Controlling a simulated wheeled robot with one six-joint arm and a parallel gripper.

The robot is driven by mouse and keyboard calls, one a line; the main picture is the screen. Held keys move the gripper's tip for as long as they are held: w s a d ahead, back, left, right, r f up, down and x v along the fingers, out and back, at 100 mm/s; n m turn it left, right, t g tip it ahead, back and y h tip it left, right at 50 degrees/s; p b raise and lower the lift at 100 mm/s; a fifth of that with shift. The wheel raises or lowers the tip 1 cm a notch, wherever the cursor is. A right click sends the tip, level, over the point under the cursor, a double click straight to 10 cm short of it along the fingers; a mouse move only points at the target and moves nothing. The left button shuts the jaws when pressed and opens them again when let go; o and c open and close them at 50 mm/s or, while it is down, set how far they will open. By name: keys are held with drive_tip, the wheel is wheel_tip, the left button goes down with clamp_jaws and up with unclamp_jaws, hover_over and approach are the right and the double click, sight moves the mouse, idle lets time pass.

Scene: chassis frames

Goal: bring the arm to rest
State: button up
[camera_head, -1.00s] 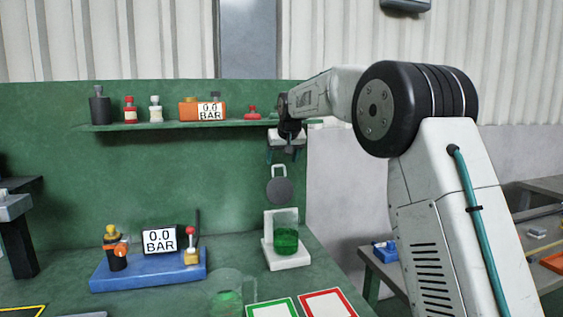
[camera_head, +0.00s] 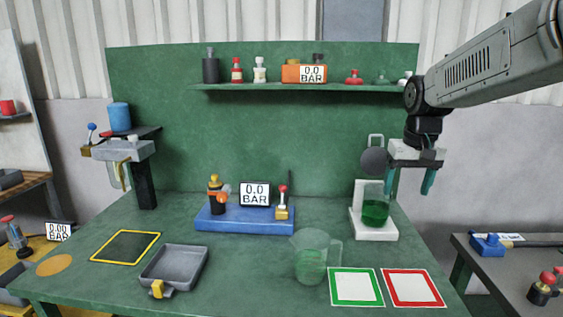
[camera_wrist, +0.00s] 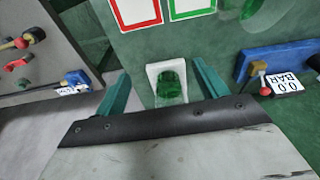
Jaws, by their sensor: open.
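My gripper (camera_head: 410,180) is raised at the right of the green bench (camera_head: 250,275), with its two teal fingers apart and pointing down. It is empty. In the head view it appears near a beaker of green liquid (camera_head: 375,210) on a white stand (camera_head: 376,233). In the wrist view, the fingers of my gripper (camera_wrist: 158,92) spread either side of that beaker (camera_wrist: 170,84), which is below and apart from them. My arm reaches in from the upper right.
A jug (camera_head: 310,262) stands near green (camera_head: 356,287) and red (camera_head: 413,288) framed cards. A blue gauge base (camera_head: 245,222), a grey tray (camera_head: 174,268) and a yellow-edged mat (camera_head: 125,246) are on the bench. A shelf (camera_head: 300,88) with bottles runs behind. A side table (camera_head: 510,270) stands right.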

drive_tip(key=s+a+f, duration=0.1)
drive_tip(key=s+f, duration=0.1)
drive_tip(key=s, duration=1.4)
drive_tip(key=s+a+f, duration=0.1)
drive_tip(key=s+f, duration=0.1)
drive_tip(key=s, duration=1.4)
drive_tip(key=shift+s+a+n, duration=0.3)
drive_tip(key=shift+s, duration=0.05)
